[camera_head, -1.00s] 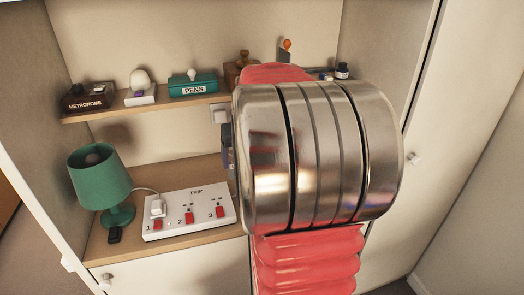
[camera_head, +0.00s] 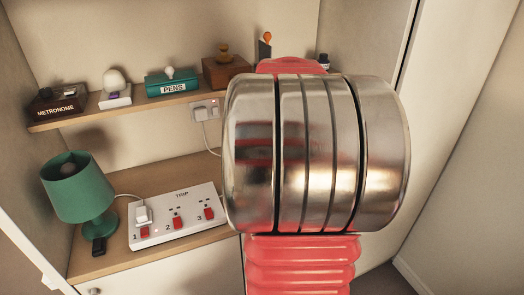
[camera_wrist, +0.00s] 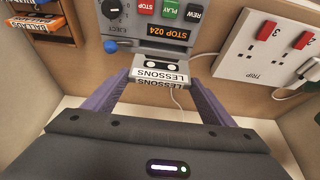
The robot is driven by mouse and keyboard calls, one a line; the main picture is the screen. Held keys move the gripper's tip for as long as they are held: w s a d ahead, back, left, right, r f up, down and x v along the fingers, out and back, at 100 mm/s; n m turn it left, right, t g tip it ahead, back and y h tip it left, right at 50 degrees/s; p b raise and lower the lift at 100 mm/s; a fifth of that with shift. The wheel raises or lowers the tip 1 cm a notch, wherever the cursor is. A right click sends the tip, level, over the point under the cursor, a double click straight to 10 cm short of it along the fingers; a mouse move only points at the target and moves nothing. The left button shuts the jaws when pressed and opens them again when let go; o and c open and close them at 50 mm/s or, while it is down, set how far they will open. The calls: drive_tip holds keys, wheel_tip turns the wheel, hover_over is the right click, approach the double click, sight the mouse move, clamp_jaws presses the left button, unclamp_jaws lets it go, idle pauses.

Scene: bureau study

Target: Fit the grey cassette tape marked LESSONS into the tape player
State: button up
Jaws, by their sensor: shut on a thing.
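The grey cassette marked LESSONS (camera_wrist: 160,74) is between the two purple fingers of my gripper (camera_wrist: 160,84) in the wrist view. My gripper is shut on it, and its label reads upside down. The cassette's far edge is right at the lower front of the grey tape player (camera_wrist: 185,47). I cannot tell whether it touches or has entered the player. The player has REW, PLAY, STOP and EJECT controls, and its orange display reads STOP 024. In the head view my arm hides the gripper, cassette and player.
A white power strip (camera_wrist: 262,55) stands right of the player, also seen in the head view (camera_head: 178,217). A rack with an orange cassette (camera_wrist: 35,30) is at the left. The green lamp (camera_head: 76,190) and upper shelf (camera_head: 130,108) are left of my arm.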

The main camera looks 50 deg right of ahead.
drive_tip(key=shift+f, duration=1.85)
drive_tip(key=shift+w+f, duration=0.1)
drive_tip(key=shift+f, duration=1.75)
idle(0.8)
drive_tip(key=o, duration=1)
drive_tip(key=shift+r, duration=0.1)
